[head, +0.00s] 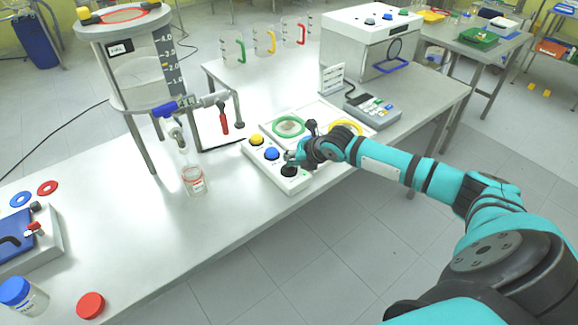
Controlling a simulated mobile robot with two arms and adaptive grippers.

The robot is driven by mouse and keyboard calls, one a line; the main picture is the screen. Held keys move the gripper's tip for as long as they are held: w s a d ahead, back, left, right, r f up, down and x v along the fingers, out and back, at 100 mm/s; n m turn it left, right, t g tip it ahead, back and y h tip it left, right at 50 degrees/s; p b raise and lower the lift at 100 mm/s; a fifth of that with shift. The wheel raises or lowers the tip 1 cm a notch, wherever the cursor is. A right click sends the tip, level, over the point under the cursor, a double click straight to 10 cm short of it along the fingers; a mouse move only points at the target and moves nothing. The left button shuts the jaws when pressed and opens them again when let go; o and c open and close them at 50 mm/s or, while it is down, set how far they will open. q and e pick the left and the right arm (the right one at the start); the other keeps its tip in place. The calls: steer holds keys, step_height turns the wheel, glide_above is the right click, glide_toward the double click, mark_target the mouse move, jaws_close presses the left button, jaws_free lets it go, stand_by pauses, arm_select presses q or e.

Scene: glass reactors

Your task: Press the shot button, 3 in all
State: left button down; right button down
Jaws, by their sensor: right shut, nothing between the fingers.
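A white button box (262,172) sits on the bench near its front edge. On it are a yellow button (256,140), a blue button (272,154) and a black button (289,171). I cannot read any label that says which one is the shot button. My right gripper (291,157) is shut and empty, with its tips over the box between the blue and black buttons. I cannot tell whether it touches anything. The gripper partly hides the right side of the box. My left gripper is not in view.
A glass reactor (140,80) on a metal frame stands behind left, with a small beaker (194,181) below its outlet. A panel with a green ring (288,127) and a yellow ring (345,128) lies behind my gripper. A grey keypad device (372,107) stands behind right.

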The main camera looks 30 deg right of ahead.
steer(key=shift+r+p, duration=0.85)
step_height(320, 180, up, 5)
steer(key=p, duration=0.4)
stand_by(0.4)
stand_by(0.4)
